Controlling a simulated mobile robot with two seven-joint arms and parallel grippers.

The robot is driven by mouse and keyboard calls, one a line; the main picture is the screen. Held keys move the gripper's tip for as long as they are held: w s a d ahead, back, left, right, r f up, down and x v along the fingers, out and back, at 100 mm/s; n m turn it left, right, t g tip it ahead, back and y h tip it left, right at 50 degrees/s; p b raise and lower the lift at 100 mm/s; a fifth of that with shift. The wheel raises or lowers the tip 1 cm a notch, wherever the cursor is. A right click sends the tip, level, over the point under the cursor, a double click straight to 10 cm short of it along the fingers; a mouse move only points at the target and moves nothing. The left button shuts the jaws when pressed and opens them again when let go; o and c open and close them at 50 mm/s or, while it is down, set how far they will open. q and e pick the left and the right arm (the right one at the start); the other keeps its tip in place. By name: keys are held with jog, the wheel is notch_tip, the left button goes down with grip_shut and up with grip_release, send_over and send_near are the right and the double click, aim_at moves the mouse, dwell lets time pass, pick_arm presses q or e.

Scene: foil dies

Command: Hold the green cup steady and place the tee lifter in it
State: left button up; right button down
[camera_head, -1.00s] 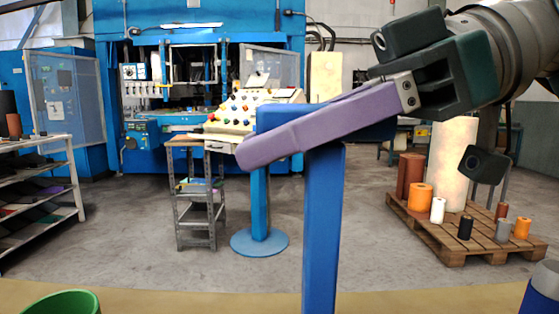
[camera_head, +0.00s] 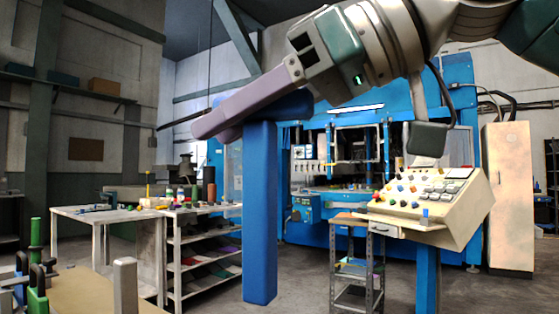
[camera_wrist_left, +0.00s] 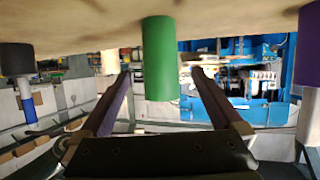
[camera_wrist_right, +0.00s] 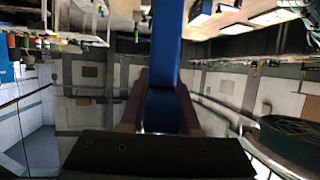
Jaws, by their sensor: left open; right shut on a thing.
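The blue tee lifter (camera_head: 259,215) hangs from my right gripper (camera_head: 222,122), crossbar at the top and post down. The purple fingers are shut on its crossbar, and the farther finger is mostly hidden. The right wrist view shows the blue post (camera_wrist_right: 168,45) running from between the fingers (camera_wrist_right: 163,95). The green cup (camera_wrist_left: 161,55) shows in the left wrist view, which looks upside down, standing on a tan surface. My left gripper (camera_wrist_left: 160,82) is open, its fingers on either side of the cup; I cannot tell whether they touch it. The cup's opening is hidden.
A tan tabletop (camera_head: 85,292) is at the lower left, with green-handled tools (camera_head: 36,268) and a grey post (camera_head: 125,285). A dark cylinder (camera_wrist_left: 16,60) and a purple one (camera_wrist_left: 307,40) stand apart from the cup. A control panel (camera_head: 430,205) stands farther back.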

pick_arm(q)
jog(key=x, duration=1.2)
pick_arm(e)
jog(key=shift+r, duration=0.1)
pick_arm(q)
jog(key=c, duration=1.3)
jog(key=shift+f, duration=0.1)
jog(key=shift+c, duration=0.3)
pick_arm(e)
notch_tip(320, 180, down, 21)
jog(key=m+t, duration=0.1)
jog(key=shift+w+h, duration=0.15)
jog(key=shift+h, duration=0.15)
